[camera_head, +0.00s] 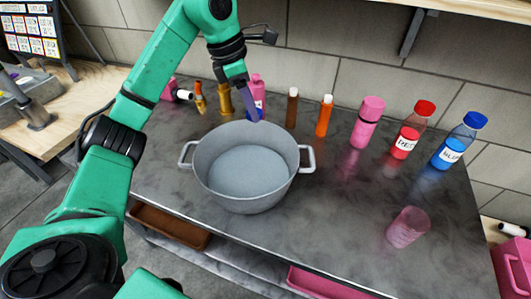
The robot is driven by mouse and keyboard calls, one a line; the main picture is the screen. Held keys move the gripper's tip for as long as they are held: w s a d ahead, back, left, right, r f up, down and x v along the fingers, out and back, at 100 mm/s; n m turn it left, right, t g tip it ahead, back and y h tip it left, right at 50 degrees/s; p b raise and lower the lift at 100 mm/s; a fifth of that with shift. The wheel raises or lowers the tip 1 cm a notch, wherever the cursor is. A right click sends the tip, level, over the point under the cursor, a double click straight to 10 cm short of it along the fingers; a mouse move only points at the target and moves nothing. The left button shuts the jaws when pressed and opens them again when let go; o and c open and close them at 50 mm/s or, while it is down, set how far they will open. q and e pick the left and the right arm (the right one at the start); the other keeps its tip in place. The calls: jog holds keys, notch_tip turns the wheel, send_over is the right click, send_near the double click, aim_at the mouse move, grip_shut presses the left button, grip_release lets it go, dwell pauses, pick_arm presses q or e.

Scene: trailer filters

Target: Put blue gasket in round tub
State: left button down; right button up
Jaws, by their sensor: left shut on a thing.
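The round tub (217,190) is a grey pot with two side handles, standing on the dark counter in the middle of the view. My left gripper (248,103) comes down from above and is over the tub's back rim. It is shut on a small blue-purple piece, which looks like the blue gasket (252,112). The piece is small and partly hidden by the gripper, so its shape is unclear. It hangs around the back rim; I cannot tell if it touches. The tub's visible inside is empty. My right gripper is not in view.
Behind the tub stand a pink bottle (257,82), a brown bottle (292,108) and an orange bottle (325,116). To the right are a pink tumbler (367,123), red bottle (408,138) and blue bottle (455,145). A pink glass (407,228) stands front right.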

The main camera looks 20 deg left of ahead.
pick_arm(q)
send_over(256, 167)
jog(key=s+a, duration=0.1)
notch_tip(256, 167, down, 6)
notch_tip(256, 167, down, 12)
jog(key=shift+w+r, duration=0.1)
jog(key=shift+f, duration=0.45)
jog(key=shift+d, duration=0.1)
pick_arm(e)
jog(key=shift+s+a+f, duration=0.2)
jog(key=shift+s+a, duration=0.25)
pick_arm(q)
jog(key=shift+f, duration=0.1)
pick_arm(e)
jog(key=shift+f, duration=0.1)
pick_arm(q)
jog(key=shift+c, duration=1.8)
grip_release()
